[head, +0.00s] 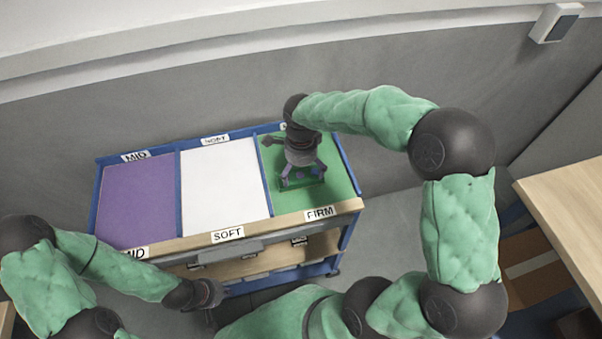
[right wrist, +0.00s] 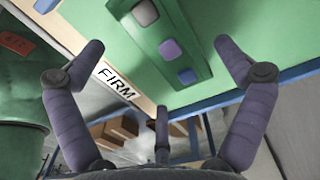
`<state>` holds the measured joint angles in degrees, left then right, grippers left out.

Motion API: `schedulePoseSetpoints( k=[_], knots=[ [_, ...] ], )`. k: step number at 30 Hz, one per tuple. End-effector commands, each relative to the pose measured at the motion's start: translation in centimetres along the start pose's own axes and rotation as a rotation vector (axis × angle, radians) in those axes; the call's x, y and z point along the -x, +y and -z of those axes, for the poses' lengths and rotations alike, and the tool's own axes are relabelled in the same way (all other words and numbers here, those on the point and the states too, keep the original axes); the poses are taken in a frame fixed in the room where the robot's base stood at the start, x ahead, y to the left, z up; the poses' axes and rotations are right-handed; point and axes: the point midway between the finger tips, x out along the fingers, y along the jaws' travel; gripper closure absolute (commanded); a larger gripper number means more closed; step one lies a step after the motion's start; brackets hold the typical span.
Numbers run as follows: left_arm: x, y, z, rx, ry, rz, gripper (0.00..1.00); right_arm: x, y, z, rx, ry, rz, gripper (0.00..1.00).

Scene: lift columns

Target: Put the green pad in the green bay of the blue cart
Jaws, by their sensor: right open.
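The green pad (right wrist: 168,66) is a darker green slab with small grey, purple and blue-grey squares on top. It appears to lie flat on the green bay (right wrist: 228,42), and in the head view the pad (head: 301,183) shows under my gripper. The green bay (head: 335,190), marked FIRM, is the right-hand bay of the blue cart (head: 351,172). My right gripper (head: 302,178) is over the pad; in the right wrist view its fingers (right wrist: 162,62) are spread wide with gaps to the pad. My left gripper (head: 212,293) is low in front of the cart; its fingers are unclear.
The purple bay (head: 137,203) marked MID and the white bay (head: 222,185) marked SOFT look empty. The cart's wooden front edge (head: 270,228) carries the labels. A wooden table (head: 565,215) stands right, with a cardboard box (head: 535,270) below. A grey wall is behind.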

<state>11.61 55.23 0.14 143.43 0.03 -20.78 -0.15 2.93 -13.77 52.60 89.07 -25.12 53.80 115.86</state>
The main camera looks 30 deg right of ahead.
Motion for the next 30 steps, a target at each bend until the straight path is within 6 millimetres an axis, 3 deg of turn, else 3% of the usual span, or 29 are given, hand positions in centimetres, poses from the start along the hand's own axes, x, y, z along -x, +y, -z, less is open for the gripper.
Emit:
schedulePoseSetpoints(
  k=[1,6,12,18,30],
  knots=[
    [0.6,0.2,0.0,0.0,0.0,0.0,1.0,1.5,-0.1,0.0,0.0,-0.001,0.003,0.0],
    [1.5,0.5,-0.1,0.0,0.0,0.0,1.0,4.9,-0.1,0.0,0.0,-0.001,0.002,0.0],
    [2.1,0.8,-0.1,0.0,0.0,0.0,1.0,7.8,-0.1,0.0,0.0,-0.001,0.002,0.0],
    [2.4,0.8,-0.1,0.0,0.0,0.0,1.0,8.8,0.0,0.0,0.0,-0.001,-0.001,0.0],
    [2.3,0.8,-0.1,0.0,0.0,0.0,1.0,8.9,0.0,0.0,0.0,0.0,-0.001,0.0]
  ],
)
